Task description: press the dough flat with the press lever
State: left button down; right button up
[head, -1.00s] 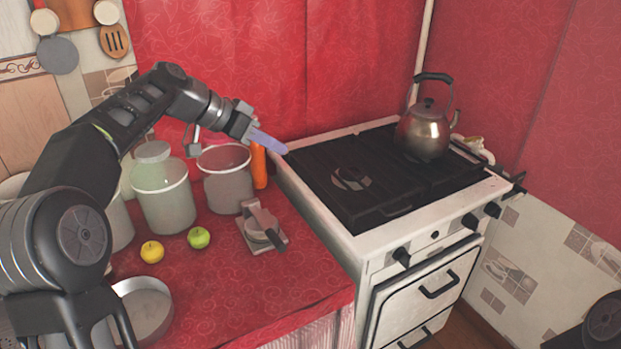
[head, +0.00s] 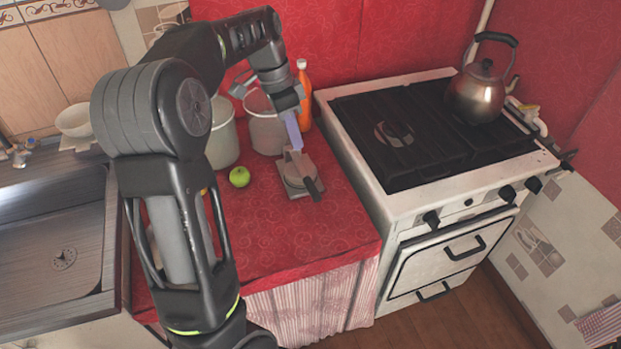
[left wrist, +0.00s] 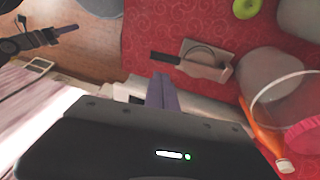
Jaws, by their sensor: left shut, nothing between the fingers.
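The press (head: 299,172) is a small grey metal device on the red counter, and its dark-ended lever (head: 313,187) points to the front right. It also shows in the left wrist view (left wrist: 213,52), with the lever handle (left wrist: 166,58) reaching out past the base. I cannot tell the lever's exact angle. No dough is visible. My left gripper (head: 295,142) is shut and empty, its bluish fingers pointing down by the back of the press in the head view. In the left wrist view its fingertips (left wrist: 162,78) appear close to the handle. My right gripper (left wrist: 66,30) shows only there, over the floor.
A green apple (head: 240,177), grey pots (head: 266,130) and an orange bottle (head: 304,95) stand near the press. The stove (head: 440,185) with a kettle (head: 476,95) is on the right, and a sink (head: 60,250) on the left. The counter front is clear.

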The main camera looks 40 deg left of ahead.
aim_at(311, 192)
pick_arm(q)
jog(key=p+x, duration=0.2)
jog(key=x, duration=1.1)
jog(key=shift+f, duration=0.1)
jog(key=shift+s+b+x, duration=0.2)
jog(key=shift+b+x, duration=0.8)
jog(key=shift+b, duration=0.15)
jog(key=shift+s+f, duration=0.15)
jog(key=shift+f, duration=0.05)
jog(key=shift+d, duration=0.1)
jog(key=shift+r, duration=0.1)
